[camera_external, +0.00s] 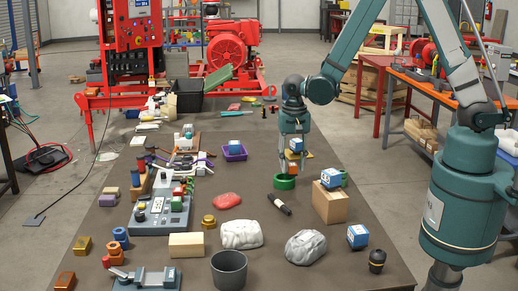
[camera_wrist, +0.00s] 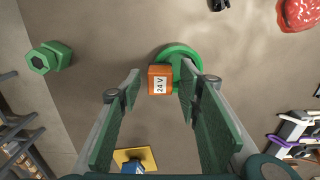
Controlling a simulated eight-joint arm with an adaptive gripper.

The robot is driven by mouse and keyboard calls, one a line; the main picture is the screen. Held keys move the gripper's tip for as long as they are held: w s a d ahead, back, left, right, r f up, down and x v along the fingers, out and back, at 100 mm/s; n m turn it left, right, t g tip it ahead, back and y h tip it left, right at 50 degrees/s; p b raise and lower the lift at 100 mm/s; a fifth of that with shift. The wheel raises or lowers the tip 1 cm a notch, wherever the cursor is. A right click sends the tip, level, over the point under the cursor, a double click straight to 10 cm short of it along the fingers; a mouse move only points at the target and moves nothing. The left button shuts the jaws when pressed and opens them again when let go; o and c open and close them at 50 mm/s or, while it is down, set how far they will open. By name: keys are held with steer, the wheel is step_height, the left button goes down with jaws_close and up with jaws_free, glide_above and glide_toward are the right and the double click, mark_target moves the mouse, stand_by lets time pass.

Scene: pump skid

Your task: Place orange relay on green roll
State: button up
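The orange relay (camera_wrist: 159,84), a small block with a white "24 V" label, shows between and just beyond my fingertips in the wrist view. It also shows below my gripper in the external view (camera_external: 293,168). The green roll (camera_wrist: 181,50) is a ring lying on the table; the relay covers its lower left part in the wrist view. In the external view the roll (camera_external: 284,183) is directly under the relay. My gripper (camera_wrist: 160,76) points down, with visible gaps between its fingers and the relay. I cannot tell whether the relay fully rests on the roll.
A cardboard box (camera_external: 329,204) with a blue cube on it stands right of the roll. A purple tray (camera_external: 235,152) is at the left. A yellow piece with a blue block (camera_wrist: 133,160) is near my gripper.

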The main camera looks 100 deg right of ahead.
mark_target(293, 164)
step_height(293, 164, up, 12)
steer(key=shift+r+p, duration=0.25)
steer(key=shift+p, duration=0.1)
stand_by(0.5)
steer(key=shift+a+r, duration=0.1)
stand_by(0.6)
steer(key=s+a+r+n+t, duration=0.35)
steer(key=a+r+n, duration=0.35)
steer(key=a+r, duration=0.6)
steer(key=s+a+r+n+t, duration=0.2)
steer(key=s+a+r+n, duration=0.1)
steer(key=s+a+n, duration=0.2)
steer(key=s+a+r+n+t, duration=0.1)
steer(key=s+a+r+n, duration=0.3)
steer(key=s+a+n, duration=0.2)
steer(key=shift+s+a+r+t, duration=0.3)
steer(key=shift+s+a, duration=0.55)
steer(key=shift+a, duration=0.35)
